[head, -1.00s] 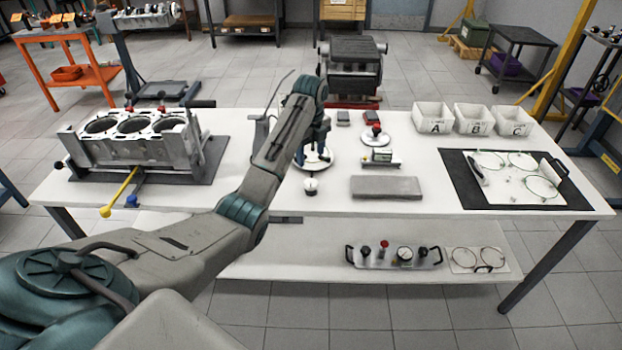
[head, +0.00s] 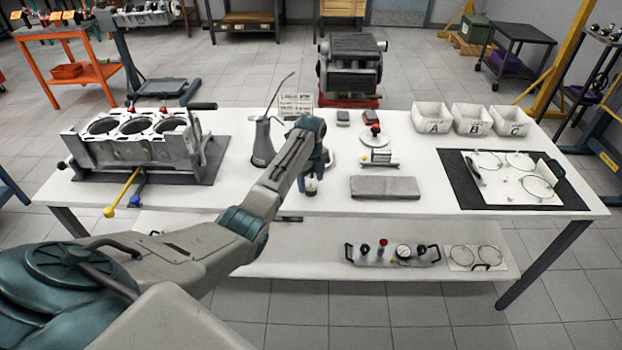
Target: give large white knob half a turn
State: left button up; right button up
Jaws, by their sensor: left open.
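The wrist hides part of a white round plate (head: 334,158) behind. My right gripper is not in view.
A grey oil can (head: 262,145) stands left of my wrist. The cylinder head (head: 135,145) is at left.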

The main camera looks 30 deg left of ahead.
pick_arm(q)
jog(key=c, duration=1)
jog(key=shift+r, duration=0.1)
